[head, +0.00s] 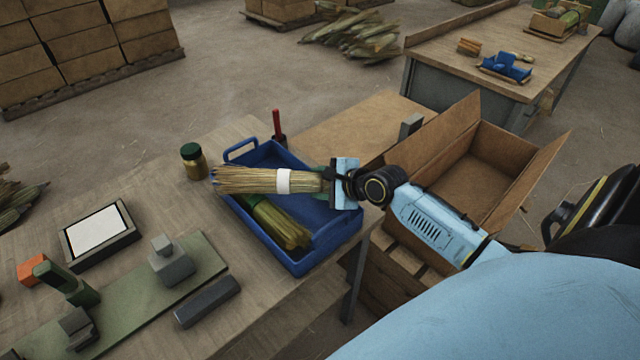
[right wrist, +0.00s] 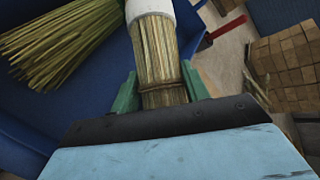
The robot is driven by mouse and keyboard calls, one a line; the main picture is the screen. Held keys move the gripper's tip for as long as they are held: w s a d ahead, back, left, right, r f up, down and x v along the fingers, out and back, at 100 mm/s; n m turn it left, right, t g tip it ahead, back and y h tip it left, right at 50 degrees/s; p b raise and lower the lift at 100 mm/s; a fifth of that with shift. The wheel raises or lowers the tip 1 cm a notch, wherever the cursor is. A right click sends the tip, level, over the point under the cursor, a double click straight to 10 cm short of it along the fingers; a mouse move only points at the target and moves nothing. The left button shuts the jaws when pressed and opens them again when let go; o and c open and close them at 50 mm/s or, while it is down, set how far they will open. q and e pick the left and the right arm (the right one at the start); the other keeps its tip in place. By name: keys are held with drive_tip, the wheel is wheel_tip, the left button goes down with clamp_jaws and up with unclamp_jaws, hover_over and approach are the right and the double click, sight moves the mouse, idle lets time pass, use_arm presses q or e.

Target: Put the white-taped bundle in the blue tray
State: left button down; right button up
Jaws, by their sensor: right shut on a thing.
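The white-taped bundle (head: 250,180) of pale straw lies level across the space over the blue tray (head: 295,262), its white tape band (head: 284,181) near its middle. My right gripper (head: 326,178) is shut on its right end. In the right wrist view the bundle (right wrist: 160,58) stands between the green fingers of my right gripper (right wrist: 163,90). The blue tray also shows below it in that view (right wrist: 95,92). A second, greener bundle (head: 280,222) lies inside the tray, under the held one. I cannot tell whether the held bundle touches the tray. My left gripper is not in view.
A jar with a dark lid (head: 194,162) stands left of the tray. A red-handled tool (head: 277,126) stands behind it. An open cardboard box (head: 490,165) is to the right. A green fixture board (head: 130,300) and a framed white pad (head: 98,234) lie at the left.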

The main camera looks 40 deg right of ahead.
drive_tip(key=shift+f, duration=0.1)
drive_tip(key=o, duration=1)
drive_tip(key=shift+s+r, duration=0.25)
drive_tip(key=shift+r, duration=0.1)
drive_tip(key=p+v, duration=0.2)
drive_tip(key=v, duration=0.9)
drive_tip(key=shift+s, duration=0.25)
drive_tip(key=shift+d, duration=0.1)
